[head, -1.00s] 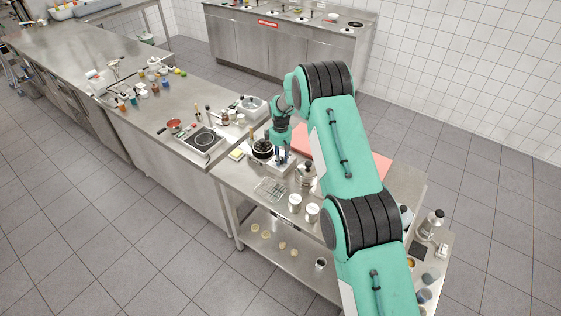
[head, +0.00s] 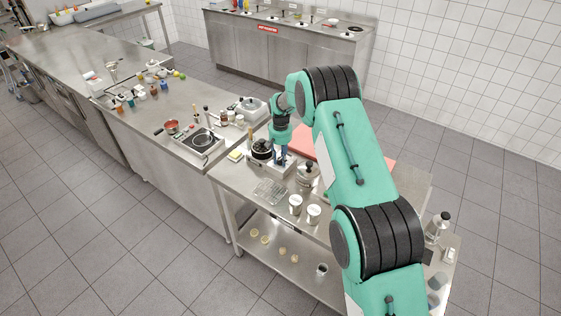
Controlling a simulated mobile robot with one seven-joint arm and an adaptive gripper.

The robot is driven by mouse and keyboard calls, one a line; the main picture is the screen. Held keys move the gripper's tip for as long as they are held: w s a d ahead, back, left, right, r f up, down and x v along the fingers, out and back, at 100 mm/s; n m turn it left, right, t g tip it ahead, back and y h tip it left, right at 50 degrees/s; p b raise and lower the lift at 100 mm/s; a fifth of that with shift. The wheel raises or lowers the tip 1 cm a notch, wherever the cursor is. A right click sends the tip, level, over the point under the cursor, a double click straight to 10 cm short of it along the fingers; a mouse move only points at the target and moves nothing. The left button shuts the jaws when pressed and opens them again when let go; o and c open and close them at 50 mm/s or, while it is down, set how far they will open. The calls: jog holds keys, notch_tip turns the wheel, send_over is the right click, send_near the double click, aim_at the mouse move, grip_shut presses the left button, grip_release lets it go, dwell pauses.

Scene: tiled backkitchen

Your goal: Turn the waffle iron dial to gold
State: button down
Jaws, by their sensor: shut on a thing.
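The waffle iron (head: 261,149) is the dark round appliance on a pale base, at the back left of the near steel table. It is small in the head view. My gripper (head: 281,159) points down at its right side, low over the base. The gripper is shut on a small part there, which I take to be the waffle iron dial. The fingers hide the dial, so its markings and setting cannot be read.
A lidded steel pot (head: 308,174) stands close to the right of the gripper. A wire rack (head: 270,192) and two white canisters (head: 296,204) are in front. A red board (head: 301,140) lies behind. A hotplate (head: 202,141) is on the left counter.

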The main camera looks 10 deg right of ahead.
aim_at(280, 158)
jog(key=shift+m+b, duration=0.5)
jog(key=shift+m, duration=1.5)
jog(key=c, duration=1.4)
grip_release()
jog(key=shift+r, duration=0.1)
notch_tip(280, 158, up, 12)
